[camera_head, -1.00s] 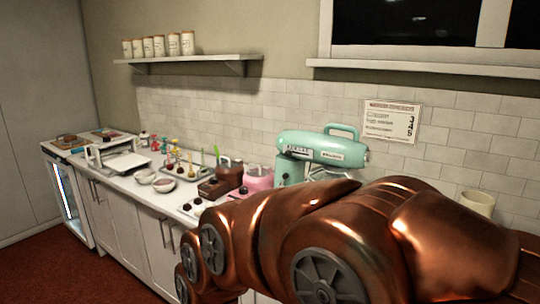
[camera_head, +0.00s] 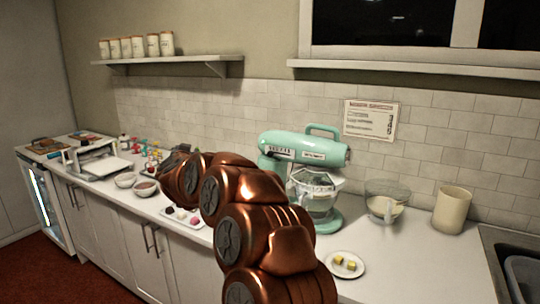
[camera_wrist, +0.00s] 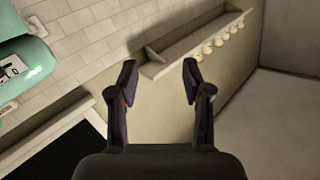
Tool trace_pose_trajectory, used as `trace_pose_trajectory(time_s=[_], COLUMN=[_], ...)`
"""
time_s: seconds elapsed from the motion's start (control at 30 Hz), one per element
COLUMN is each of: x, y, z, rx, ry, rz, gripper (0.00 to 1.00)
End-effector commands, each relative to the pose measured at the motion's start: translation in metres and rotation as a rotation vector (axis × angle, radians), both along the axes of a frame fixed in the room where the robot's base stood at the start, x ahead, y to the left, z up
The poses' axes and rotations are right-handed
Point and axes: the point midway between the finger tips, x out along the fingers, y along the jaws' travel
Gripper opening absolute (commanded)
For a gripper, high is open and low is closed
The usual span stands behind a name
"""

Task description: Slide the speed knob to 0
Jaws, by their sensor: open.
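The mint-green stand mixer (camera_head: 325,147) stands on the counter against the tiled wall. Its head carries a pale marked strip (camera_head: 283,153) on the near side; I cannot make out the speed knob there. In the wrist view, part of the mixer (camera_wrist: 22,50) shows at the left edge, with a black-and-white marked panel (camera_wrist: 10,70) and a small green glow. My gripper (camera_wrist: 160,76) is open and empty, and apart from the mixer, which lies to its left in the wrist view. In the head view my copper arm covers the counter left of the mixer.
A glass bowl (camera_head: 388,196), a beige canister (camera_head: 452,210) and a plate (camera_head: 345,268) with yellow pieces stand right of the mixer. Small bowls (camera_head: 125,180) and a tray (camera_head: 186,222) of sweets lie left. A shelf (camera_head: 180,61) with canisters is above.

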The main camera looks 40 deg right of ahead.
Motion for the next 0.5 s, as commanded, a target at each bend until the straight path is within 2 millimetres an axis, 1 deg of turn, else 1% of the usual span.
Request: trace_pose_trajectory(time_s=[0.03, 0.07, 0.1, 0.17, 0.2, 0.3, 0.4, 0.5], x=[-0.001, -0.005, -0.012, -0.025, -0.034, -0.061, -0.083, -0.097], y=[-0.032, -0.050, -0.075, -0.109, -0.129, -0.167, -0.191, -0.204], z=[-0.006, -0.010, -0.013, -0.020, -0.026, -0.038, -0.047, -0.053], rx=[-0.014, -0.024, -0.039, -0.058, -0.071, -0.099, -0.120, -0.129], ry=[-0.010, -0.015, -0.020, -0.021, -0.016, -0.001, 0.017, 0.032], rz=[-0.096, -0.156, -0.240, -0.361, -0.434, -0.598, -0.716, -0.785], gripper=[0.49, 0.49, 0.49, 0.49, 0.49, 0.49, 0.49, 0.49])
